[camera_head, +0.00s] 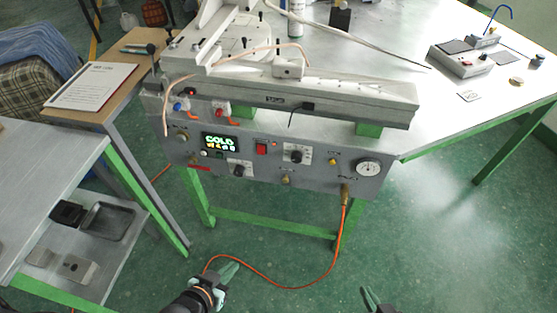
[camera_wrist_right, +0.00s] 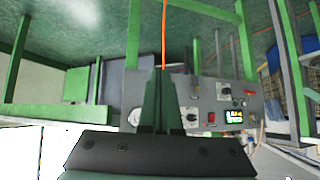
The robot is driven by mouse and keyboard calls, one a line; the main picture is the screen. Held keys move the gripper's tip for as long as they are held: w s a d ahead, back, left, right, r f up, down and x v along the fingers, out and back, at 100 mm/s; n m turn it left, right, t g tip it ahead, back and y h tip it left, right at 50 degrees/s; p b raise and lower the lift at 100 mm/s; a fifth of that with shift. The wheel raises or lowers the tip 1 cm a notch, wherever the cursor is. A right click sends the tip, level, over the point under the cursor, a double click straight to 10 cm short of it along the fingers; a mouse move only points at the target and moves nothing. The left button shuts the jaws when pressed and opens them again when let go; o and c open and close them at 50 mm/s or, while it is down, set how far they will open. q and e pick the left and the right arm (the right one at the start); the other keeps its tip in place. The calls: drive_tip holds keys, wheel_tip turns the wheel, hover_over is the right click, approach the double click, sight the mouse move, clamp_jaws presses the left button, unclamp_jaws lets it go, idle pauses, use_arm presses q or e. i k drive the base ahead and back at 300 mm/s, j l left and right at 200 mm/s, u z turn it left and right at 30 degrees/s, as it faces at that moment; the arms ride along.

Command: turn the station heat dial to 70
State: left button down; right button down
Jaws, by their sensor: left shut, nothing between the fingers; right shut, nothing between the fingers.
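The station's grey front panel (camera_head: 325,180) carries a lit display (camera_head: 220,142) reading "COLD". The scale figures are too small to read, and I cannot tell which knob is the heat dial. My left gripper (camera_head: 229,270) is shut and empty, below and in front of the panel. My right gripper (camera_head: 367,295) is shut and empty, lower and farther right; its fingers (camera_wrist_right: 160,75) point toward the panel in the right wrist view. Neither gripper touches the panel.
A grey shelf cart (camera_head: 50,180) stands at left.

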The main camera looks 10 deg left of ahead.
sight(297, 158)
drive_tip(key=j, duration=0.7)
drive_tip(key=j+z, duration=0.15)
drive_tip(key=j, duration=0.55)
drive_tip(key=k, duration=0.1)
